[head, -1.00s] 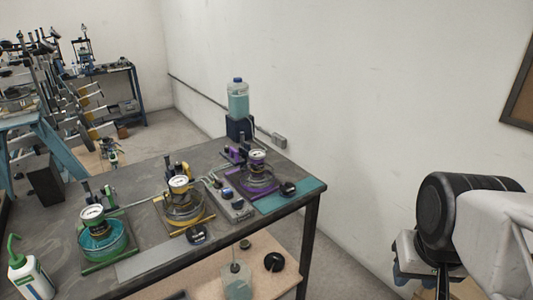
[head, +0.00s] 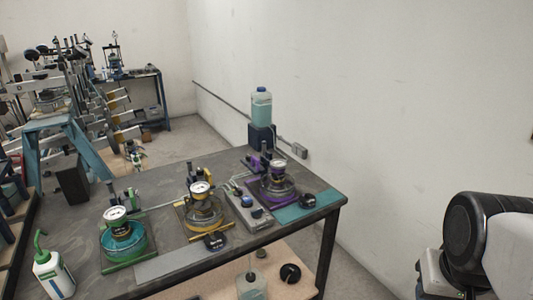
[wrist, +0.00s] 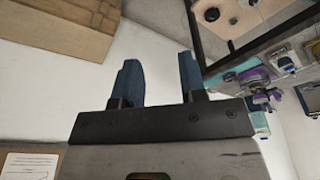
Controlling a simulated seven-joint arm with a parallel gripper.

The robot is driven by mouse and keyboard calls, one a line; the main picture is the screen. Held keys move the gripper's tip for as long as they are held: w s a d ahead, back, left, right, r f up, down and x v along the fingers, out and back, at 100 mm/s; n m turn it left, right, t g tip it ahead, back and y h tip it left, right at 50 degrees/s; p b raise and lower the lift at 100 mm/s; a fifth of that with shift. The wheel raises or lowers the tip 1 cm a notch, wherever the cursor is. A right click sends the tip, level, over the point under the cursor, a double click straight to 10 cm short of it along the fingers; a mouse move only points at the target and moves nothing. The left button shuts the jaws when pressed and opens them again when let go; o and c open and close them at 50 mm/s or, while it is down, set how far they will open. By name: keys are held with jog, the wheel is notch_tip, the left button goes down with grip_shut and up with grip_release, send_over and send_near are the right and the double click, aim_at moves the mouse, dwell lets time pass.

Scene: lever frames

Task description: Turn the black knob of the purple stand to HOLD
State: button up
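The purple stand (head: 262,187) is on the table toward its right end, with a round glass vessel and a white-faced gauge (head: 277,167) on it. A black knob (head: 307,199) is at its right front, over a teal mat; its setting is too small to read. In the wrist view the purple stand (wrist: 257,80) shows at the right edge, with the scene tilted. My gripper (wrist: 158,75) shows in the wrist view with its two blue fingers apart and nothing between them. It is away from the table; in the head view only my arm shows at the right.
A yellow stand (head: 182,224) and a green stand (head: 128,266) stand to the left on the same table (head: 160,180). A grey control box (head: 246,210) is between the yellow and purple stands. A jug (head: 261,106) stands behind. A squeeze bottle (head: 52,275) is front left.

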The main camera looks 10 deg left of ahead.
jog(key=o, duration=0.3)
jog(key=shift+o, duration=0.2)
jog(key=w+a+r+n, duration=0.25)
jog(key=w+a, duration=0.25)
jog(key=w, duration=0.6)
jog(key=w+a+r+n+g, duration=0.15)
jog(key=w+a+r, duration=0.35)
jog(key=w, duration=0.7)
jog(key=w+a+r+n, duration=0.2)
jog(key=w+a, duration=0.4)
jog(key=w, duration=0.5)
jog(key=w+a+f+n, duration=0.2)
jog(key=w+a+f, duration=0.2)
jog(key=w+a, duration=0.4)
jog(key=w+a+f+n, duration=0.2)
jog(key=w+a+f, duration=0.2)
jog(key=w+a, duration=0.4)
jog(key=w+a+f+n+g, duration=0.1)
jog(key=w+a+f, duration=0.4)
jog(key=a, duration=1.2)
jog(key=shift+w+n, duration=0.8)
jog(key=shift+w, duration=0.7)
jog(key=shift+w+a+f, duration=0.15)
jog(key=shift+a+f, duration=0.1)
jog(key=shift+a, duration=0.25)
